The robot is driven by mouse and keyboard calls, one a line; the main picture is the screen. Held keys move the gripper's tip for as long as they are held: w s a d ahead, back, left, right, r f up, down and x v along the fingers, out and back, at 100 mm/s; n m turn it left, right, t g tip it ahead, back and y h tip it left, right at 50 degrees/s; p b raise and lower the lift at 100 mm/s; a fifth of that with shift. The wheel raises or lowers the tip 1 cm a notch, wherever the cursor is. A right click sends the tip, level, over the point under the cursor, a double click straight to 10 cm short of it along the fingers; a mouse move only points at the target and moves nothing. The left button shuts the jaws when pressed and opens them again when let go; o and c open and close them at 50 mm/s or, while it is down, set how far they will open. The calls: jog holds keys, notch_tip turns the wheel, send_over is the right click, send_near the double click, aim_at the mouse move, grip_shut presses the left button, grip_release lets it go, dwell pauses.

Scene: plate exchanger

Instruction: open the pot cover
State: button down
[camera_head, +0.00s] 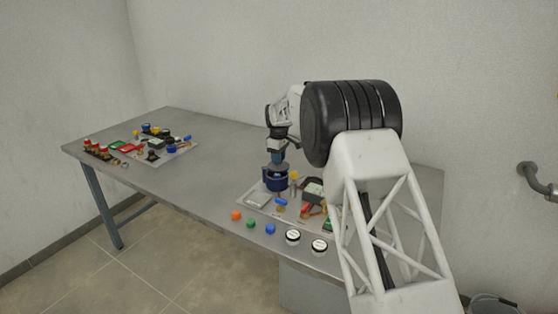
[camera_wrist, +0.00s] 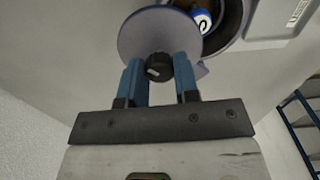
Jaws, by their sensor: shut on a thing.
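My gripper (camera_wrist: 159,72) has two blue fingers shut on the black knob (camera_wrist: 159,66) of the round grey pot cover (camera_wrist: 140,36). In the wrist view the cover sits off to one side of the pot (camera_wrist: 236,22), overlapping part of its rim. The pot's inside shows, with a round blue and white item (camera_wrist: 202,20) in it. In the head view my gripper (camera_head: 278,157) is right above the dark blue pot (camera_head: 277,184), and the cover (camera_head: 274,169) shows just above the pot. The exact gap between cover and rim cannot be told.
A light tray (camera_head: 249,202) with tools and small parts lies around the pot. Orange, green and blue balls (camera_head: 250,223) and two round white-topped pieces (camera_head: 293,237) lie along the front edge. Another cluster of parts (camera_head: 150,145) is at far left. The table middle (camera_head: 212,180) is clear.

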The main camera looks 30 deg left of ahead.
jog(key=a+n, duration=0.1)
jog(key=n, duration=0.1)
jog(key=w+n, duration=0.1)
jog(key=shift+a+n, duration=0.35)
jog(key=shift+n, duration=0.05)
jog(key=a+n, duration=0.1)
jog(key=n, duration=0.2)
jog(key=shift+w+a+n, duration=0.25)
jog(key=shift+a+n, duration=0.05)
jog(key=shift+a, duration=0.05)
jog(key=shift+s+a+n, duration=0.1)
jog(key=shift+a+n, duration=0.45)
jog(key=shift+n, duration=0.55)
jog(key=shift+s+a+n, duration=0.15)
jog(key=shift+a+n, duration=0.35)
jog(key=shift+n, duration=0.6)
jog(key=shift+s+a+n, duration=0.1)
jog(key=shift+a+n, duration=0.45)
jog(key=shift+n, duration=0.55)
jog(key=c, duration=0.8)
grip_release()
jog(key=shift+c, duration=0.2)
jog(key=shift+r, duration=0.1)
